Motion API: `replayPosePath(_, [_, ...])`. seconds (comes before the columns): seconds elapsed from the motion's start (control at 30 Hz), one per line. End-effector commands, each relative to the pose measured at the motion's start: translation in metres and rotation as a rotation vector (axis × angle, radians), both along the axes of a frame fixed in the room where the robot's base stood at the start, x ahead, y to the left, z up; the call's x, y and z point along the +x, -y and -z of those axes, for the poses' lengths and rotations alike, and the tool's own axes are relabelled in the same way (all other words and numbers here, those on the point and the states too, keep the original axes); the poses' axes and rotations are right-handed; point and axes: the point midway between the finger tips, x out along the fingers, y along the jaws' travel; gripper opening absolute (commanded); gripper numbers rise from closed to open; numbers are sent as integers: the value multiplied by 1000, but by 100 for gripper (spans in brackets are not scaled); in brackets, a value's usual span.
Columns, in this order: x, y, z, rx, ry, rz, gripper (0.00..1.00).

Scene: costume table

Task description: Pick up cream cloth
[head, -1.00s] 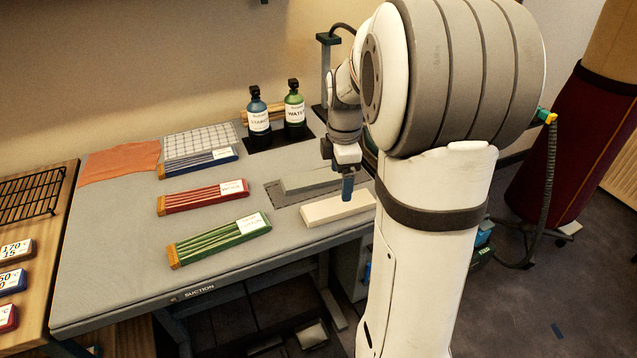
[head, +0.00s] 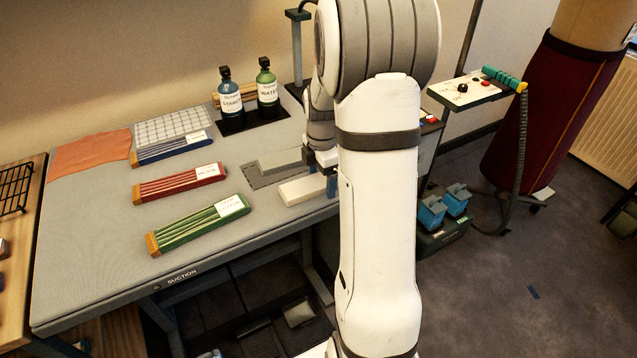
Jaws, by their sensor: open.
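The cream cloth (head: 303,191) looks like a flat, pale folded block lying near the right front of the grey table (head: 100,232). My arm hides its right end. My gripper (head: 331,186), with blue fingers, points down at the right part of the cloth. It is open. Only one finger shows clearly, and I cannot tell whether it touches the cloth or hovers above it.
A grey folded piece (head: 282,161) lies just behind the cream cloth. Green (head: 190,230), red (head: 165,188) and blue (head: 165,152) slatted bundles lie to the left. Blue (head: 230,98) and green (head: 267,88) bottles stand behind. An orange cloth (head: 92,153) lies far left.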

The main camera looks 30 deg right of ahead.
Motion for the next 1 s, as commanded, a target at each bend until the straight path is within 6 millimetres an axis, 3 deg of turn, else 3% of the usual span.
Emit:
replayPosePath(0.13, [0,0,0,0,0,1,80])
replayPosePath(0.7, [0,1,-1,0,1,2,34])
replayPosePath(1.0, [0,1,-6,-1,3,3,33])
